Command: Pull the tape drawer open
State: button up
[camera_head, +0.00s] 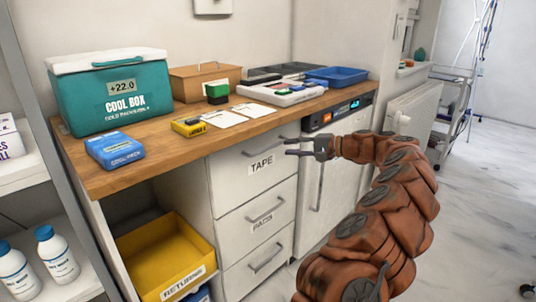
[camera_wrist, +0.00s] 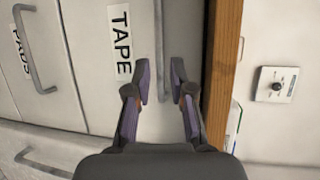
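The tape drawer (camera_head: 229,170) is the top one of the white cabinet, with a "TAPE" label (camera_head: 261,163). It sits flush with the cabinet front. Its bar handle (camera_head: 260,147) runs along the upper part of the front. My gripper (camera_head: 293,146) is at the right end of this handle. In the wrist view, my gripper (camera_wrist: 161,82) is open, one finger on each side of the grey handle bar (camera_wrist: 159,35). I cannot tell whether either finger touches it. The "TAPE" label (camera_wrist: 121,40) is left of the handle there.
Below are a "PADS" drawer (camera_head: 239,235) and another drawer. The wooden worktop (camera_head: 165,153) is just above, bearing a cool box (camera_head: 112,100), a blue pack (camera_head: 114,149) and trays. A yellow "RETURNS" bin (camera_head: 165,250) is at lower left.

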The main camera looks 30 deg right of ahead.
aim_at(272, 147)
jog(key=shift+b+x, duration=0.7)
jog(key=shift+x, duration=3.25)
grip_shut()
